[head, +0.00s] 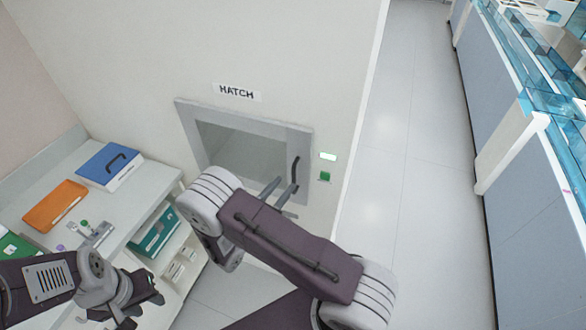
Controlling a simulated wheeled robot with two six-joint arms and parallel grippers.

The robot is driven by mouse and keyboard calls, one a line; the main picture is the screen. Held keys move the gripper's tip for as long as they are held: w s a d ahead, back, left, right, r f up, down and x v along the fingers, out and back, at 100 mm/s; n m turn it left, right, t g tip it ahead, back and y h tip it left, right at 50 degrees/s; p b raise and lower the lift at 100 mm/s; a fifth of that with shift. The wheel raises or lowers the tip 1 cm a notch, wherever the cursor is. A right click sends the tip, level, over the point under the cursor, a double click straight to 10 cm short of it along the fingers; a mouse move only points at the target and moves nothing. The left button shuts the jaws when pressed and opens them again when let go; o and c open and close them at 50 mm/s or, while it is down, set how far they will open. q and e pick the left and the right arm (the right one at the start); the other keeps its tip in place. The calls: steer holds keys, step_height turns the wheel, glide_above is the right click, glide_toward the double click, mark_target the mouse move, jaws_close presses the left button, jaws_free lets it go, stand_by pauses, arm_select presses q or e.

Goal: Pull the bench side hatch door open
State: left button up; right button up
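The hatch door (240,160) is a grey-framed panel with a window, set in the pale wall under a "HATCH" sign (237,92). It looks closed. Its dark upright handle (296,168) is on the right side of the frame. My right gripper (284,185) is in front of the door's lower right part. Its two fingers show apart with nothing between them, and one overlaps the handle's lower end; I cannot tell whether they touch. My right arm hides the lower door edge. My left gripper (146,296) is low at the left, by the bench; its fingers are unclear.
A white bench (140,185) at the left holds a blue case (108,165), an orange folder (56,205) and a green item (18,247). A teal box (153,232) sits on a shelf below. Open floor (405,130) lies further right.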

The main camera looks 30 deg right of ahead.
mark_target(293, 174)
steer(key=p+x, duration=0.2)
steer(key=x, duration=0.5)
steer(key=shift+s, duration=0.1)
steer(key=shift+a, duration=0.1)
steer(key=shift+c, duration=0.3)
steer(key=shift+f, duration=0.1)
steer(key=c, duration=0.5)
jaws_close()
